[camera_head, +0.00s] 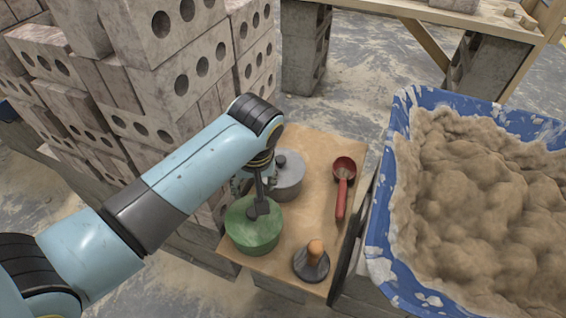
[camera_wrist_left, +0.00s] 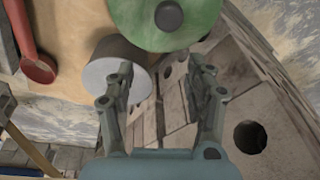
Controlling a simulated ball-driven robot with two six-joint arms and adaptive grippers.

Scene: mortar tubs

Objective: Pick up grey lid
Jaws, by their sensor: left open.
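The grey lid (camera_head: 290,176), round with a dark knob, sits on a pot on the wooden board, just behind the green pot in the head view. In the left wrist view, a grey round pot or lid (camera_wrist_left: 100,74) lies partly behind a finger; no knob shows there. A green lid (camera_head: 240,218) covers the green pot; it also shows in the left wrist view (camera_wrist_left: 135,22), with its dark knob. My left gripper (camera_head: 256,190) is above the pots, beside the grey lid. Its fingers (camera_wrist_left: 163,88) are apart with nothing held. My right gripper is not in view.
A blue tub (camera_head: 378,225) of mortar stands at the right. Stacked perforated bricks (camera_head: 165,85) rise close on the left.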

